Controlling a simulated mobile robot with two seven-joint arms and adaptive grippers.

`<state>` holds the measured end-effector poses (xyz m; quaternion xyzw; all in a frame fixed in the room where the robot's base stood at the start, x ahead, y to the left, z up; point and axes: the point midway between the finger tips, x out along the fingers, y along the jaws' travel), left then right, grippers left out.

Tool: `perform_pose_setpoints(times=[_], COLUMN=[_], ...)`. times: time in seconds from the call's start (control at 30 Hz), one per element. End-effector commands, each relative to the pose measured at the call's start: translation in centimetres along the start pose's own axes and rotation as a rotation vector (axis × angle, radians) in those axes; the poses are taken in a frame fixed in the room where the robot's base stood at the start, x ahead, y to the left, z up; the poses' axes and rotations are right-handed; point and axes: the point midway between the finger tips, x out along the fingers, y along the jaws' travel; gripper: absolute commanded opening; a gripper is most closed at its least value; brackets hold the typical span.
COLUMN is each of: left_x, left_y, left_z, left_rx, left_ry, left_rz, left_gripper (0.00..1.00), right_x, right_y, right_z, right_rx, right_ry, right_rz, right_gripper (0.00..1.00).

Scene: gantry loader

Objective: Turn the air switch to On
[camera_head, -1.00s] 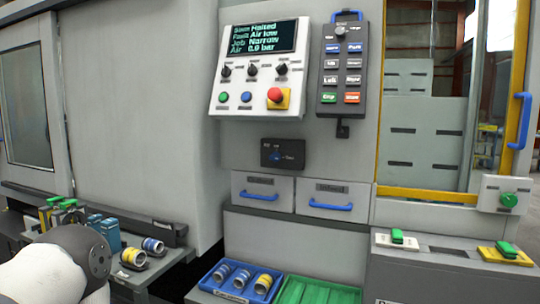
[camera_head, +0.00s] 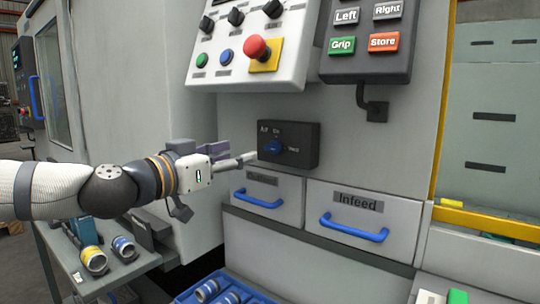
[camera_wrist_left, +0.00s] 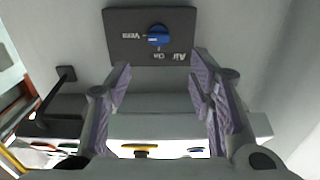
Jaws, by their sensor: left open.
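The air switch is a dark box (camera_head: 302,144) on the grey machine front, with a blue knob (camera_head: 273,147). On appears above the knob and Vent to its right. In the left wrist view the box (camera_wrist_left: 120,37) and knob (camera_wrist_left: 158,35) appear upside down, with Vent at left and On below. I cannot tell surely which mark the knob points at. My left gripper (camera_head: 232,155) is open and empty, just left of the box and apart from it. In the left wrist view its fingers (camera_wrist_left: 162,66) are spread below the knob. My right gripper is not in view.
A control panel (camera_head: 225,66) with a red stop button (camera_head: 256,48) overhangs the switch. A dark button pendant (camera_head: 364,62) hangs at right. Drawers with blue handles (camera_head: 353,230) lie below. A side table (camera_head: 121,262) holds yellow and blue cylinders. The wall around the switch is clear.

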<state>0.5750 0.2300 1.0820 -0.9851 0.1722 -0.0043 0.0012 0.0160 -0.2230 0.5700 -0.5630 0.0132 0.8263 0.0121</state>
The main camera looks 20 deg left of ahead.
Motion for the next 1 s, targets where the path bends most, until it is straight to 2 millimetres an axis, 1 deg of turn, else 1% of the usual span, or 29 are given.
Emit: perform_pose_setpoints(times=[0.03, 0.2, 0.3, 0.4, 0.53, 0.77, 0.8, 0.87, 0.9, 0.97, 1.0], left_x=[1.4, 5.9, 8.0, 9.4, 10.2, 10.3, 10.3, 10.3, 10.2, 10.2, 10.2], left_y=[0.1, 0.1, 0.1, 0.1, 0.2, 0.1, 0.1, 0.1, 0.1, 0.1, 0.1], left_z=[1.1, 1.2, 1.0, 0.8, 0.6, 0.5, 0.5, 0.5, 0.5, 0.5, 0.5], left_rx=[-0.001, -0.004, -0.004, -0.003, -0.004, -0.004, -0.004, -0.004, -0.004, -0.004, -0.004], left_ry=[-0.013, -0.013, -0.012, -0.009, -0.008, -0.007, -0.007, -0.007, -0.007, -0.007, -0.007], left_rz=[0.002, 0.003, 0.002, 0.001, 0.003, 0.002, 0.002, 0.002, 0.002, 0.002, 0.002], left_gripper=[0.48, 0.48, 0.48, 0.48, 0.48, 0.48, 0.39, 0.26, 0.17, 0.03, 0.00], right_x=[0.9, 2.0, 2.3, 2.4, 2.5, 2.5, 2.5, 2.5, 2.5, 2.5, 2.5], right_y=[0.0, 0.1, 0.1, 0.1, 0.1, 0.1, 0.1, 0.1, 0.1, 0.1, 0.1], right_z=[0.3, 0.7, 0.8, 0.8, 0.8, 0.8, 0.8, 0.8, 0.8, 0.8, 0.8], right_rx=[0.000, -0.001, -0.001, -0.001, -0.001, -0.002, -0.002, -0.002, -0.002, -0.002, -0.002], right_ry=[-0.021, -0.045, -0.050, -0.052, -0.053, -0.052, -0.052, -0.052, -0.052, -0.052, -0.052], right_rz=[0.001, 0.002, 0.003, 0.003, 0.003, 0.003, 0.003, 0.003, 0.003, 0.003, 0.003], right_gripper=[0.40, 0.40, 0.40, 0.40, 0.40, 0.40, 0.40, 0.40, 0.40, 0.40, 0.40])
